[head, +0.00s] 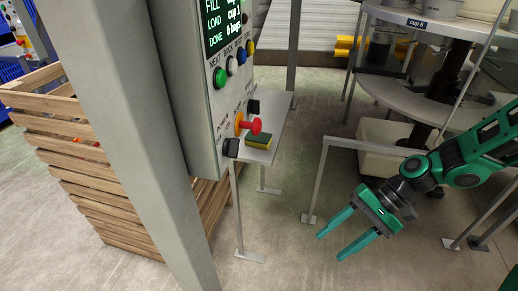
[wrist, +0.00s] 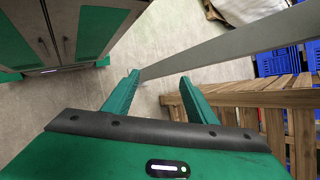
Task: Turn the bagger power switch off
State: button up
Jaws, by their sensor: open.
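The bagger control panel (head: 200,110) is a grey box on a post at the left centre of the head view. It has a lit screen, a row of coloured buttons, a red emergency-stop knob (head: 254,126), and two black switch knobs. One black knob (head: 231,147) is at the lower left, the other (head: 253,106) at the right. The small lettering is too blurred to tell surely which is the power switch, or its setting. My gripper (head: 331,246) is open and empty, low and right of the panel, well apart from it. In the wrist view the open fingers (wrist: 160,78) show no switch.
A grey post (head: 130,120) stands before the panel. A slatted wooden crate (head: 70,150) is at the left; it also shows in the wrist view (wrist: 255,96). A metal rail (head: 318,180) stands between panel and arm.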

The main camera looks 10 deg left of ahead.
jog(key=a+r+y, duration=0.3)
jog(key=a, duration=0.3)
jog(key=m+y, duration=0.3)
jog(key=y, duration=0.7)
send_near(232, 148)
jog(key=w+x, duration=0.1)
jog(key=x, duration=0.5)
jog(key=shift+s+a, duration=0.2)
jog(key=shift+s, duration=0.15)
jog(key=shift+c, duration=0.4)
jog(key=c, duration=1)
